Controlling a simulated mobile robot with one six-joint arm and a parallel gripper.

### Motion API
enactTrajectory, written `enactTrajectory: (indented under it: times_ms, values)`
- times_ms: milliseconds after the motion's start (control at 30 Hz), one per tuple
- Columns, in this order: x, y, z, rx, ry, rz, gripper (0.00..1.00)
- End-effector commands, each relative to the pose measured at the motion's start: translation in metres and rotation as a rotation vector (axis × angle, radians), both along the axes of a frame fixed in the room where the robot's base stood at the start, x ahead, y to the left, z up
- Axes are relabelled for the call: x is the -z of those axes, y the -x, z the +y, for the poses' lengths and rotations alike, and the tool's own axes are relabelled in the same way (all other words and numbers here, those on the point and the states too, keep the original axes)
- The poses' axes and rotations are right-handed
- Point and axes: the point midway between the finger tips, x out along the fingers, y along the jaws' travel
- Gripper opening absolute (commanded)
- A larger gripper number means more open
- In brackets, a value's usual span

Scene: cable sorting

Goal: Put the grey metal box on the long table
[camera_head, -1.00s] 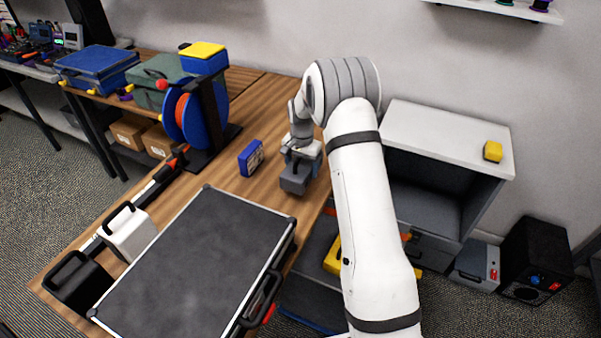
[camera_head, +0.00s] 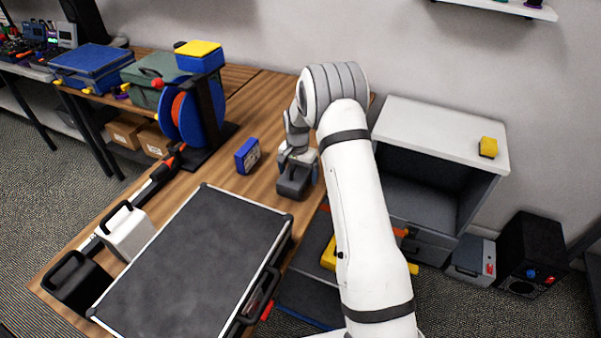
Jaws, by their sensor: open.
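A small dark grey box (camera_head: 291,187) is at the right side of the long wooden table (camera_head: 262,105), near its right edge. It appears to rest on the table top, right of a small blue box. My gripper (camera_head: 296,167) is directly over the grey box, pointing down, and its jaws are open. The fingertips are close around or against the top of the box; the view is too small to tell whether they touch it. My white arm reaches in from the lower right and hides part of the table's right edge.
The blue box (camera_head: 247,156) stands just left of my gripper. A large black case (camera_head: 200,262) fills the table's front. A cable reel (camera_head: 190,118) stands behind. A grey cabinet (camera_head: 440,130) is at right, with another grey box (camera_head: 471,262) and a black box (camera_head: 531,252) on the floor.

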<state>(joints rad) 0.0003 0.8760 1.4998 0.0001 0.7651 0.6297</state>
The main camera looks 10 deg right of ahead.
Motion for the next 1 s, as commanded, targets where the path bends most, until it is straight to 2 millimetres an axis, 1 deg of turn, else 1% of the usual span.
enactTrajectory:
  times_ms: [167, 267, 367, 600, 700, 800, 1000]
  values:
    - [-0.001, 0.000, 0.000, 0.000, 0.000, 0.000, 0.94]
    - [-0.006, -0.001, 0.000, -0.001, 0.000, -0.002, 0.94]
    - [-0.020, -0.001, 0.001, -0.001, 0.000, -0.004, 0.94]
    - [-0.072, -0.001, 0.001, -0.001, 0.000, -0.006, 0.94]
    - [-0.091, -0.001, 0.001, -0.001, 0.000, -0.005, 0.94]
    - [-0.106, -0.001, 0.001, -0.002, 0.000, -0.003, 0.94]
    - [-0.125, 0.002, 0.001, -0.007, 0.000, -0.004, 0.94]
